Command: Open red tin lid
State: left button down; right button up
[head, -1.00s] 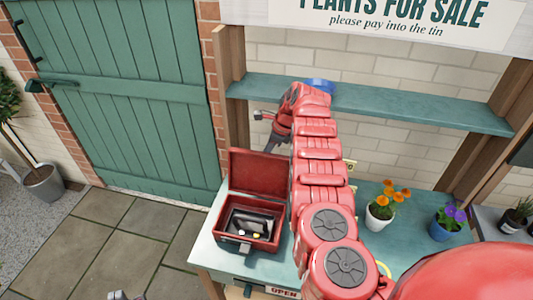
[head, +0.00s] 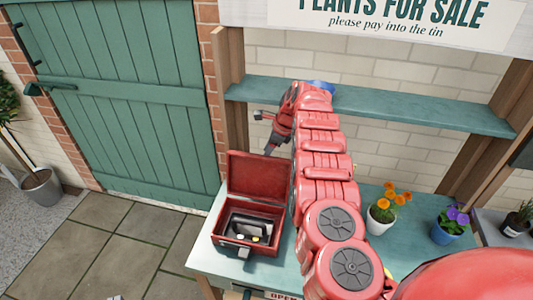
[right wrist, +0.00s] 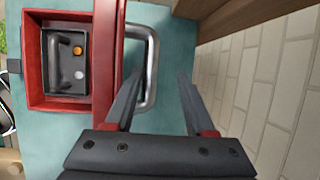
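The red tin (head: 218,239) stands on the teal bench with its lid (head: 255,176) standing up, open, at its back edge. In the right wrist view the tin (right wrist: 32,65) is on the left, beside a metal handle (right wrist: 152,65) on the lid's outer side. My right gripper (head: 264,130) is beyond and above the lid. In its wrist view the fingers (right wrist: 160,85) are apart, with nothing gripped, and the handle's bar shows between their tips. Depth to it is unclear. Only a grey tip, apparently of my left gripper (head: 115,297), shows at the bottom edge.
Inside the tin is a dark tray (head: 236,221) with coins. An orange-flowered pot (head: 379,223) and a purple-flowered pot (head: 445,234) stand on the bench to the right. A teal shelf (head: 420,106) runs above the bench. My right arm hides the bench's middle.

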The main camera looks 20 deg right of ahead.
jog(key=shift+s+f, duration=0.45)
jog(key=shift+f, duration=0.3)
jog(key=shift+r, duration=0.15)
jog(key=shift+r+b, duration=0.2)
jog(key=shift+b, duration=0.1)
jog(key=b+v, duration=0.3)
jog(key=v, duration=1.4)
jog(key=shift+w+r+b, duration=0.2)
jog(key=shift+r+b, duration=0.15)
jog(key=shift+r, duration=0.05)
jog(key=shift+d, duration=0.1)
jog(key=shift+f, duration=0.1)
